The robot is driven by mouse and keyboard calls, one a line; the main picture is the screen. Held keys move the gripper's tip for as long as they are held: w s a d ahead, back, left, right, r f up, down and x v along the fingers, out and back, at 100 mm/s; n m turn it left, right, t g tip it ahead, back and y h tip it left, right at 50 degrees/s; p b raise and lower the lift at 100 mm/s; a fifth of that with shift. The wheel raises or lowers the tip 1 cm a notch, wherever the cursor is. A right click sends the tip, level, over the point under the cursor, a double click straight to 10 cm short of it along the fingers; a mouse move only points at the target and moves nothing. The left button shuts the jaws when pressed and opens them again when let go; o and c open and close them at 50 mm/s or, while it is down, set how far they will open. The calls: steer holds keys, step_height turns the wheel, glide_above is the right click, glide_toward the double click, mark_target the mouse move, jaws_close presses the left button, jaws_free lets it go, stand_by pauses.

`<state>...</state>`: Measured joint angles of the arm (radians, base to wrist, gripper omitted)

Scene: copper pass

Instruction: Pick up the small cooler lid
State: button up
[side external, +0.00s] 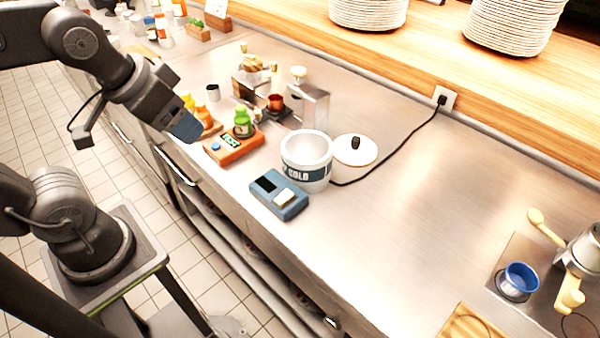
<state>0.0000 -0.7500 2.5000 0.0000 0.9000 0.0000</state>
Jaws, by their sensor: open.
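The small cooler lid (365,157) is a round white disc with a black knob. It lies flat on the steel counter, just behind and right of the cooler (303,150). The cooler is a white tub with a dark band reading "COLD" and its top is open. The cooler's rim is close to the lid's left edge; I cannot tell if they touch. My gripper (187,127) is high at the left, over the counter's front edge, well away from the lid. It is open, and no object shows in it.
A blue device (279,194) sits in front of the cooler. An orange scale (233,148) with a green bottle (242,124) stands left of it. A black cord (405,149) runs past the lid to a wall socket (445,98).

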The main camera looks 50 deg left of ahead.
steer(key=shift+c, duration=1)
